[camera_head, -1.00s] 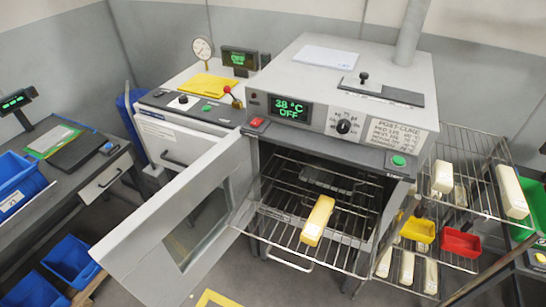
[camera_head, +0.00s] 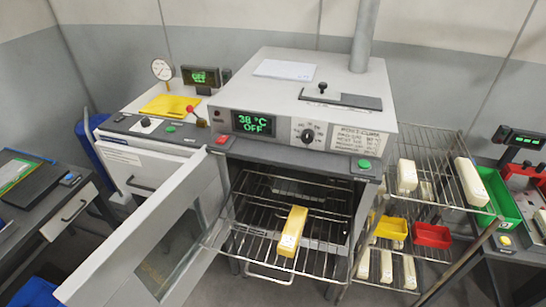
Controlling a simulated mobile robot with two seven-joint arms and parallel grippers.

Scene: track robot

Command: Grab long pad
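A long yellow pad with a pale front end (camera_head: 293,231) lies lengthwise on the pulled-out wire rack (camera_head: 262,239) of the oven. The oven (camera_head: 300,95) stands open and its display reads 38 °C OFF. Several cream-coloured long pads are on the wire shelf at the right, one on the upper tier at its right end (camera_head: 471,182) and another to its left (camera_head: 407,176). More pale pads lie on the lower tier (camera_head: 387,266). Neither of my grippers is in view.
The oven door (camera_head: 150,240) hangs open to the left. The wire shelf (camera_head: 440,165) holds a yellow bin (camera_head: 391,228) and a red bin (camera_head: 432,236). A green bin (camera_head: 498,198) is at the right. A bench with a dark mat (camera_head: 28,190) is at the left.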

